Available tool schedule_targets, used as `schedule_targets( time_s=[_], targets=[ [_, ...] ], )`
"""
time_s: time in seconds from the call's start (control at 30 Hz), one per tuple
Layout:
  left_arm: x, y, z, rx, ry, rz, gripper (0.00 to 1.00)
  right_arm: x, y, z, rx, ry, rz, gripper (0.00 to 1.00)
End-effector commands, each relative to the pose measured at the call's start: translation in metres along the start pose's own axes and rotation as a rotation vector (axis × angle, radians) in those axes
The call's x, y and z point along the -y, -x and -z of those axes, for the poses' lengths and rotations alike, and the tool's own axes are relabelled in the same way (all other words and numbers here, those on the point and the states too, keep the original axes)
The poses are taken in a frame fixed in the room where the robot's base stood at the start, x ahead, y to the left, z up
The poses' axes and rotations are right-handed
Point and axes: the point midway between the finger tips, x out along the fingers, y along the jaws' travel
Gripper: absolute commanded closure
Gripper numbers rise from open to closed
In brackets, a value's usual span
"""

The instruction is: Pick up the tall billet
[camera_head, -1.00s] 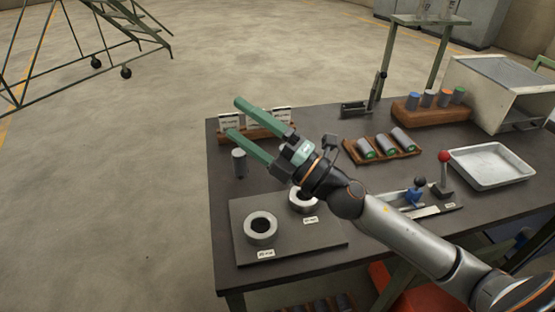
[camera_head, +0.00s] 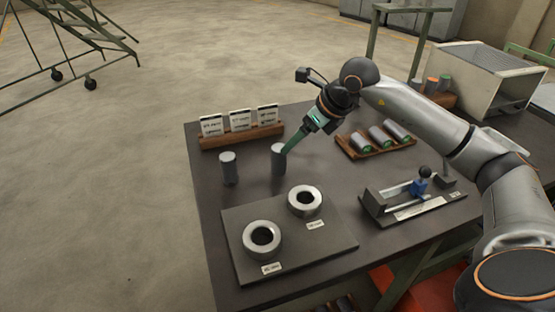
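Two dark grey cylindrical billets stand upright on the table. One billet (camera_head: 229,169) is on the left and the other billet (camera_head: 278,160) is to its right; they look close in height, and I cannot tell for sure which is the tall one. My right gripper (camera_head: 287,150) reaches down from the upper right to the right-hand billet. One green finger overlaps or touches that billet's upper right side. The other finger is not clearly visible, so I cannot tell whether the gripper is open or shut. My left gripper is not in view.
Label cards stand in a wooden holder (camera_head: 241,138) behind the billets. A plate (camera_head: 334,239) with two metal rings (camera_head: 262,239) (camera_head: 305,201) is in front. A wooden tray (camera_head: 353,150) of billets and a measuring fixture (camera_head: 410,203) lie to the right.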

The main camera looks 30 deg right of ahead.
Motion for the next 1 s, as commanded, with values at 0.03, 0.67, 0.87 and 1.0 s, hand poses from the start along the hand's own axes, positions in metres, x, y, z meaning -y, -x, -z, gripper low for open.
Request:
schedule_targets(
  time_s=[0.03, 0.67, 0.87, 1.0],
  targets=[
    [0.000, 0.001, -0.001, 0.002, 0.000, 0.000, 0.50, -0.001, -0.010, 0.000, -0.002, -0.002, -0.004, 0.15],
    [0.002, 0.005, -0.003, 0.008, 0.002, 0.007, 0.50, -0.004, -0.085, -0.007, 0.001, 0.000, -0.006, 0.15],
    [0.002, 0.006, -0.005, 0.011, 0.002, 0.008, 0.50, -0.003, -0.090, -0.007, 0.003, 0.001, -0.003, 0.15],
    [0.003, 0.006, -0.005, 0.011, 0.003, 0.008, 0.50, -0.003, -0.090, -0.007, 0.002, 0.001, -0.003, 0.19]
  ],
)
